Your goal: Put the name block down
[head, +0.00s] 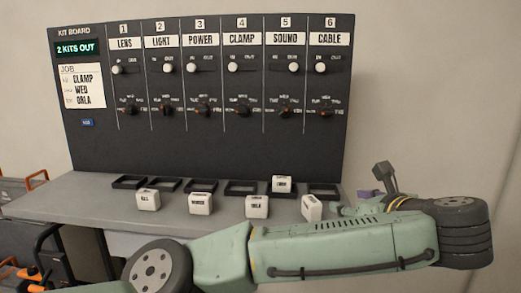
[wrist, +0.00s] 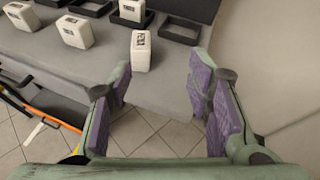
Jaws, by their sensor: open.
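Several white name blocks are on the grey counter (head: 60,200). One name block (head: 311,208) stands at the right, nearest my gripper (head: 368,194); its label is not readable in the head view. In the wrist view this block (wrist: 140,52) stands upright on the counter, just ahead of my open fingers (wrist: 160,80), touching neither. My gripper is open and empty. Another block (head: 282,184) sits in the tray under SOUND. Three more blocks (head: 147,200), (head: 200,204), (head: 257,207) stand in front of the trays; the last seems to read ORLA.
The kit board (head: 205,140) rises behind a row of shallow black trays. The CABLE tray (head: 325,186) is empty, as it also shows in the wrist view (wrist: 181,29). The job card (head: 82,87) reads CLAMP, WED, ORLA. The counter's front edge and tiled floor lie below my fingers.

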